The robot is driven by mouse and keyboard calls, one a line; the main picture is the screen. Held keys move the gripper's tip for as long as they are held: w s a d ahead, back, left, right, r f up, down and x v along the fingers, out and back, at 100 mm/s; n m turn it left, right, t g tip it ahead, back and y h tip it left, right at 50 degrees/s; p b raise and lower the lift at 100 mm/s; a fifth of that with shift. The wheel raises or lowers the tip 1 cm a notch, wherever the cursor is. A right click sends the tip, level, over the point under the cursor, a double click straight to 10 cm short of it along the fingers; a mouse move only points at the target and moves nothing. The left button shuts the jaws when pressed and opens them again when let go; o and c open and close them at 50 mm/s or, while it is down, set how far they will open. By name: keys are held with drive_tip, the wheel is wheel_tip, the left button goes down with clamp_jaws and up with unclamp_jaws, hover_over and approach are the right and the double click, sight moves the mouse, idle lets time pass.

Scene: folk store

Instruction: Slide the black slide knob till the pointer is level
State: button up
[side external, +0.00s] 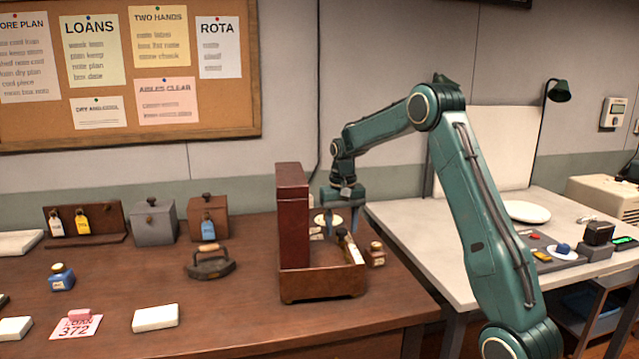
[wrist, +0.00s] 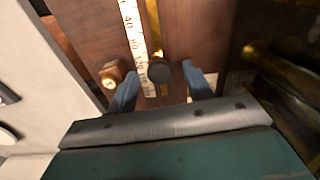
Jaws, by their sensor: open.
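The black slide knob (wrist: 159,71) shows in the wrist view, on a brass-coloured strip (wrist: 153,28) beside a white scale with numbers (wrist: 131,30). My gripper (wrist: 161,75) is open, with one finger on each side of the knob. A gap shows between the knob and each finger, and I cannot tell the height of the fingertips against it. I cannot make out the pointer in either view.
A small brown bottle (side external: 376,254) stands right of the tray; a brown, round-topped object (wrist: 112,73) is left of my fingers in the wrist view. A flat iron (side external: 210,262) stands left of the tray. The white bench (side external: 460,258) adjoins at right.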

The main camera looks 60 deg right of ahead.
drive_tip(key=shift+f, duration=0.7)
drive_tip(key=shift+c, duration=0.2)
drive_tip(key=c, duration=0.7)
